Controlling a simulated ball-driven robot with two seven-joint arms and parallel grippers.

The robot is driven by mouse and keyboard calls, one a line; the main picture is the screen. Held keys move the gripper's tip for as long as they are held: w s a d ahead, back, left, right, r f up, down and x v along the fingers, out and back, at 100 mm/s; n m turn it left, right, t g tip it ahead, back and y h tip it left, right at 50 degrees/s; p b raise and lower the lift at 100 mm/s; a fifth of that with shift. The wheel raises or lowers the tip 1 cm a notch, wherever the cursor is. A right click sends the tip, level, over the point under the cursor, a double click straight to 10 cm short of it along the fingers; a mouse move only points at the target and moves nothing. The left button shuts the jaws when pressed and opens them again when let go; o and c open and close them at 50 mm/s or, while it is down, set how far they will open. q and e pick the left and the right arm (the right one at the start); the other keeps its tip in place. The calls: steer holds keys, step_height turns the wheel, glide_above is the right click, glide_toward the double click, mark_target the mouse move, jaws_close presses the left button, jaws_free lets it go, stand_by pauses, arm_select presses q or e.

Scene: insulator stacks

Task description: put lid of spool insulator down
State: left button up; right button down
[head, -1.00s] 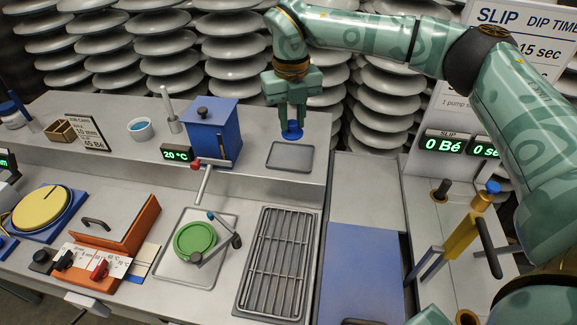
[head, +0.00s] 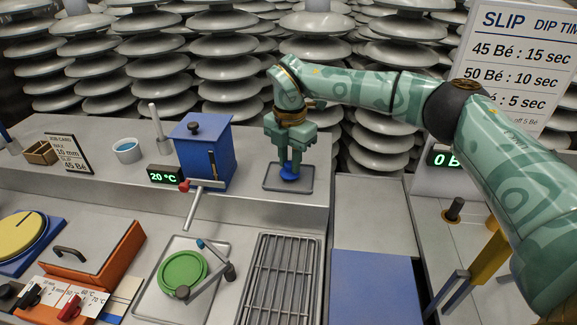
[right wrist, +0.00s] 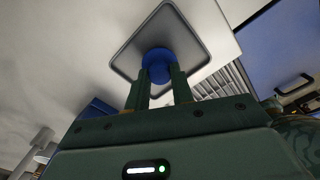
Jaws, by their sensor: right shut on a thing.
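The blue lid (head: 289,174) is in my right gripper (head: 289,163), at the grey square tray (head: 303,187) on the raised back shelf. In the right wrist view the lid (right wrist: 159,64) shows as a round blue disc between the two fingers (right wrist: 158,86), with the tray (right wrist: 190,20) behind it. The fingers are shut on the lid. The lid is over the tray, very low; I cannot tell whether it touches the tray surface. The spool insulator itself I cannot make out for sure. My left gripper is not in view.
A blue box with a black knob (head: 203,153) stands just left of the tray, with a tap (head: 200,188) in front of it. A metal rack (head: 279,280) and a green disc (head: 182,272) lie on the lower counter. A slip sign (head: 510,70) stands at the right.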

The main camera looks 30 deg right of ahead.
mark_target(289, 163)
steer(key=shift+w+f, duration=0.1)
steer(key=shift+f, duration=0.6)
steer(key=shift+r, duration=0.15)
steer(key=c, duration=1.2)
jaws_free()
step_height(289, 163, up, 12)
steer(key=p, duration=0.4)
